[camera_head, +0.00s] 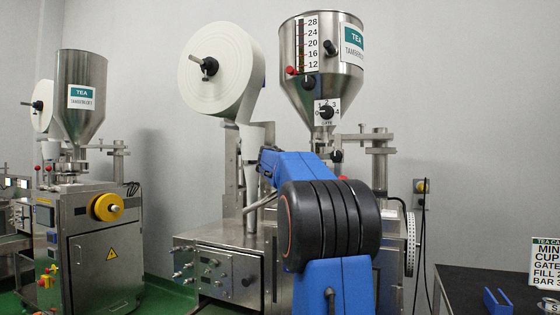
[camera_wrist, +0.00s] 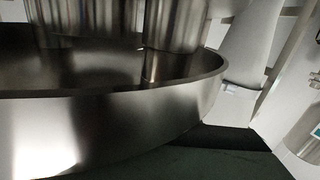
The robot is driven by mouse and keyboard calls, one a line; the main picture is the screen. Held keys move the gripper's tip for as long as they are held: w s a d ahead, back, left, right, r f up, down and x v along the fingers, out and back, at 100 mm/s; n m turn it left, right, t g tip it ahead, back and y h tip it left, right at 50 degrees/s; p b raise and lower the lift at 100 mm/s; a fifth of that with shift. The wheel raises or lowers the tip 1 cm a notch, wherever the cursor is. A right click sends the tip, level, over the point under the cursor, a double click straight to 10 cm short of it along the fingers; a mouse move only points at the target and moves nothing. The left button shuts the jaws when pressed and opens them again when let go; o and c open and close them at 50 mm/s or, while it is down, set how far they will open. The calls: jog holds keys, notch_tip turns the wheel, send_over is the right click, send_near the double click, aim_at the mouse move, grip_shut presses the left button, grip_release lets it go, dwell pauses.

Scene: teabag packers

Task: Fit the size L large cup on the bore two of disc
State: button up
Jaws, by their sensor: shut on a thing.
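In the wrist view, a wide round metal pan (camera_wrist: 130,118) with a shiny rim fills the left and middle, very close to the camera. Shiny metal cylinders (camera_wrist: 178,25) stand above or inside it at the top, cut off by the picture edge. I cannot tell whether one is the large cup, and no size mark or bore number is readable. In the head view, my blue and black arm reaches to the middle machine (camera_head: 215,262) and hides its disc area. My gripper's fingers show in neither view.
The middle machine carries a steel hopper (camera_head: 318,85) with a level scale and a white paper roll (camera_head: 220,75). A similar machine (camera_head: 100,250) stands at left. At right, a dark table (camera_head: 470,285) holds a blue holder (camera_head: 497,300) and a sign (camera_head: 545,262).

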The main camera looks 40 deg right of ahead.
jog(key=shift+f, duration=0.25)
jog(key=o, duration=1.2)
jog(key=v, duration=1.7)
jog(key=shift+s+a, duration=0.1)
jog(key=shift+a, duration=0.1)
